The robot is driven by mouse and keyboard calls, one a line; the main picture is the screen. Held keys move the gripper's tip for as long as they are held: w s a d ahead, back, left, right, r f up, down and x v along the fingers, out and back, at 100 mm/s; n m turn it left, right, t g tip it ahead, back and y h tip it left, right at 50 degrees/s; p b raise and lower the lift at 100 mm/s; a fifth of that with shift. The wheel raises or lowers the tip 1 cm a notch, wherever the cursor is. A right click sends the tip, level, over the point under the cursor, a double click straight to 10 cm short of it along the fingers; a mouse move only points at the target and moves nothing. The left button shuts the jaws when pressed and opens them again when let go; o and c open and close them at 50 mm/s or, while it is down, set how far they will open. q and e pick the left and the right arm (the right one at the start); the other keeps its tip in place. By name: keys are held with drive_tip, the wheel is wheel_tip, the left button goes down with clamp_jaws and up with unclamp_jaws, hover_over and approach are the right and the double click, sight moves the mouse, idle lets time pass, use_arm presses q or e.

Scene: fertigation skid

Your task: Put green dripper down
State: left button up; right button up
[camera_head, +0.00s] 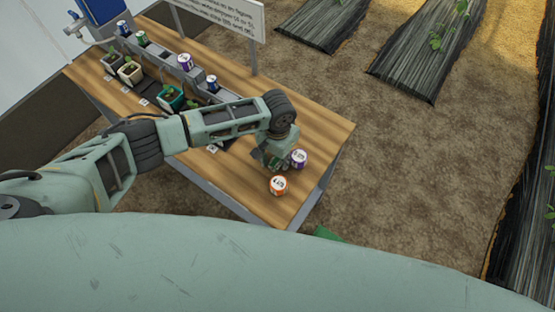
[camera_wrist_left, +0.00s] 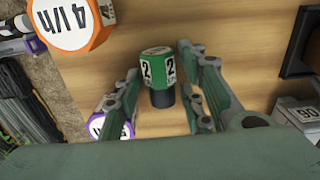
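The green dripper (camera_wrist_left: 157,66), with white "2" labels and a dark lower part, shows in the left wrist view over the wooden table. It lies between the fingers of my left gripper (camera_wrist_left: 159,62), with a visible gap on both sides, so the fingers look open around it. I cannot tell whether its base touches the wood. In the head view my left gripper (camera_head: 273,160) is low over the table's near right end and largely hides the dripper. My right gripper is not in view.
An orange-and-white dripper (camera_head: 278,185) and a purple-and-white dripper (camera_head: 299,158) stand close beside my left gripper on the wooden table (camera_head: 322,135). A sign (camera_head: 225,14) stands behind.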

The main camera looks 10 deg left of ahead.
use_arm(q)
drive_tip(key=shift+c, duration=0.6)
drive_tip(key=c, duration=0.7)
drive_tip(key=shift+w+r, duration=0.1)
drive_tip(key=shift+r, duration=0.6)
wheel_tip(320, 180, up, 3)
drive_tip(key=shift+f+b, duration=0.1)
drive_tip(key=shift+b, duration=0.5)
drive_tip(key=s+r+b, duration=0.1)
drive_tip(key=s+r, duration=0.6)
drive_tip(key=s, duration=0.4)
drive_tip(key=shift+s, duration=0.4)
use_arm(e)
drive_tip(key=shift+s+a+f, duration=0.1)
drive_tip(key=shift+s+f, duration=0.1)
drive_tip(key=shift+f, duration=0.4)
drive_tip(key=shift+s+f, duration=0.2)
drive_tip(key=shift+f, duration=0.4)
use_arm(q)
drive_tip(key=a+r+n+b, duration=0.3)
drive_tip(key=a+r, duration=0.6)
drive_tip(key=r, duration=0.3)
drive_tip(key=shift+w+r+n, duration=0.15)
drive_tip(key=shift+w+n, duration=0.15)
drive_tip(key=shift+n, duration=0.4)
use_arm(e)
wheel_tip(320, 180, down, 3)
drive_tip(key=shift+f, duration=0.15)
